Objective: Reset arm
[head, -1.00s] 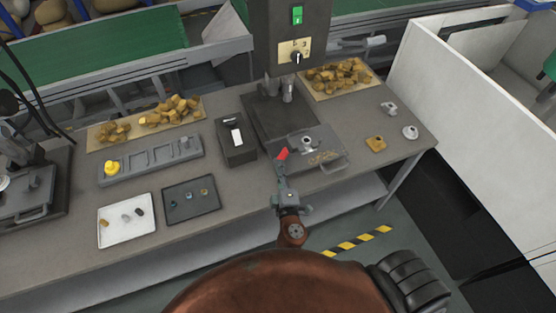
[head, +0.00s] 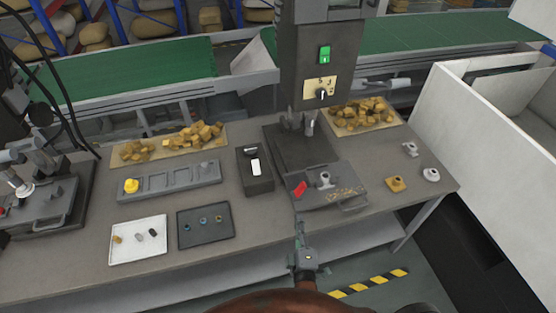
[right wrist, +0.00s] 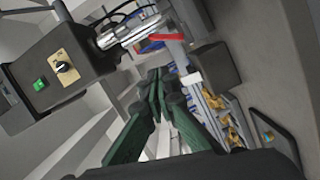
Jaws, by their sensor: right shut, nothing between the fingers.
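My right gripper (head: 299,232) is in the lower middle of the head view, at the front edge of the grey workbench (head: 80,263). It is shut and holds nothing. In the right wrist view its dark green fingers (right wrist: 160,88) come together at the tips. The grey machine (head: 313,75) with a green switch and a dial stands beyond it on the bench. A small red part (head: 300,188) lies at the machine's front plate, apart from the gripper. My left gripper is not in view.
A white tray (head: 138,259) and a dark tray (head: 207,241) with small parts lie left of the gripper. A black box (head: 255,184) stands behind them. A yellow part (head: 396,184) lies to the right. A white wall (head: 500,158) bounds the right side.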

